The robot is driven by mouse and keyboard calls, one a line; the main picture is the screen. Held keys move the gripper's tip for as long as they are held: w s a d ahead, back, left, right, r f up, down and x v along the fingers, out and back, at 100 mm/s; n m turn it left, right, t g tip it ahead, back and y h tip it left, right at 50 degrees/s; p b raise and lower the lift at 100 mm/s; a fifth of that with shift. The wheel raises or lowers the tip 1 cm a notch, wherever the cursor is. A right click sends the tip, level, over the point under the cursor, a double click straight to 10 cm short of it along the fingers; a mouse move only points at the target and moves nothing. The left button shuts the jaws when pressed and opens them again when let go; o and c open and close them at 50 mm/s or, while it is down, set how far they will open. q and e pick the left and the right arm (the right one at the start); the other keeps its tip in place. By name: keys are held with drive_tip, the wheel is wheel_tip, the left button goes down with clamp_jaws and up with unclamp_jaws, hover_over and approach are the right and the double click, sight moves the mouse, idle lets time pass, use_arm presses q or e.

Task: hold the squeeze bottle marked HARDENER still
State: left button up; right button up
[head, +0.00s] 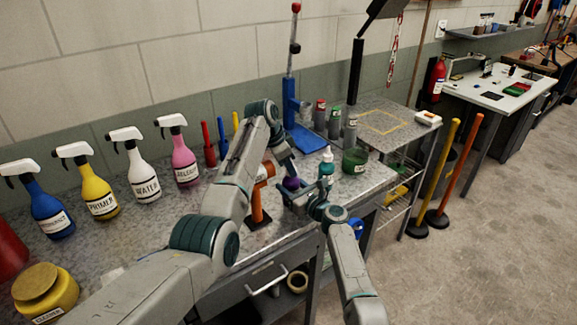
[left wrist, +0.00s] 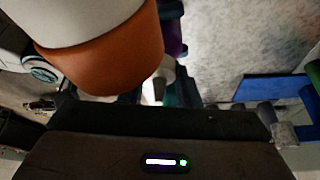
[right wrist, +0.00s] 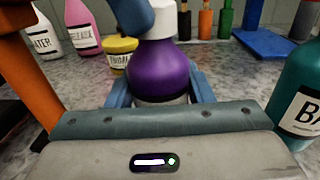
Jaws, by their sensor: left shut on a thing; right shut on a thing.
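A purple squeeze bottle (right wrist: 158,72) with a white top (right wrist: 160,22) stands in the right wrist view; its label is mostly hidden, so I cannot read HARDENER on it. It also shows in the head view (head: 291,184), on the grey speckled bench. My right gripper (head: 298,194) is shut around the bottle's lower body, one finger on each side. My left gripper (head: 289,172) comes down from above and is shut at the bottle's white top, which is partly hidden by its fingers. In the left wrist view, the white top (left wrist: 155,87) shows close to the jaws, with purple behind it.
A teal bottle (head: 326,163) and a green jar (head: 355,160) stand right of the purple one. Spray bottles (head: 101,192) line the wall. A blue press (head: 300,130) stands behind.

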idle(0.4)
use_arm(q)
drive_tip(key=o, duration=1)
drive_tip(key=v, duration=1.2)
drive_tip(key=shift+a, duration=0.15)
use_arm(e)
drive_tip(key=o, duration=1.2)
drive_tip(key=shift+c, duration=0.2)
use_arm(q)
drive_tip(key=shift+f, duration=0.1)
